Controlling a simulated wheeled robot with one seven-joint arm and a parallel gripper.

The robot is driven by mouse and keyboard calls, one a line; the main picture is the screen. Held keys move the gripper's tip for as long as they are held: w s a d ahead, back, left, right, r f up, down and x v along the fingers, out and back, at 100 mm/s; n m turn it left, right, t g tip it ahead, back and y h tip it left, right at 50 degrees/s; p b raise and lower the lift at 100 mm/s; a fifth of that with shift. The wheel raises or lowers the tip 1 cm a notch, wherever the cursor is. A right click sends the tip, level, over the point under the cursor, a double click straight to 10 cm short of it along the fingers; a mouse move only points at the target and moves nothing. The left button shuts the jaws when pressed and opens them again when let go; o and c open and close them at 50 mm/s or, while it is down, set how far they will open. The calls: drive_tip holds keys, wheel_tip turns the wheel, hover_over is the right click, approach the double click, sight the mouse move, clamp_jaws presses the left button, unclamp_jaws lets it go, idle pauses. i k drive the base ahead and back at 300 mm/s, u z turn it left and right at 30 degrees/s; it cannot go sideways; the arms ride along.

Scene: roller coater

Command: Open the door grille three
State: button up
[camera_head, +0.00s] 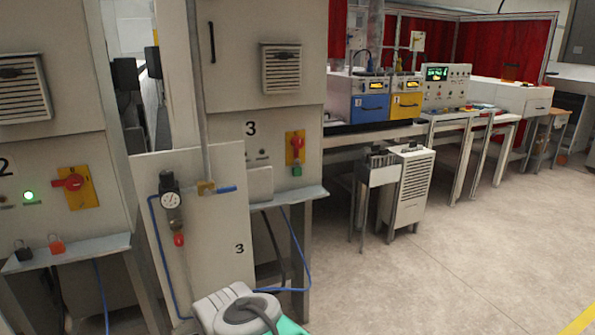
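Machine three is the beige cabinet marked "3" (251,128) left of centre. Its upper door (240,65) carries a louvred grille (281,67) at the right and a dark vertical handle (211,42) at the left. The door looks shut against the cabinet front; its top runs out of the picture. A grey rounded part with a black ring at the bottom centre looks like part of my own arm. My gripper's fingers are not in the picture.
A pipe (194,90) runs down left of the handle to a panel (222,228) with a gauge (170,190). A shelf (290,192) juts out below the red switch (295,147). Machine two (50,90) stands left. Open floor (430,270) lies right.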

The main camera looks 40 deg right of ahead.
sight(281, 65)
drive_tip(key=z, duration=0.5)
drive_tip(key=k, duration=0.6)
drive_tip(key=z, duration=0.8)
drive_tip(key=i, duration=0.6)
drive_tip(key=u, duration=0.5)
drive_tip(key=i, duration=0.7)
drive_tip(key=u, duration=0.85)
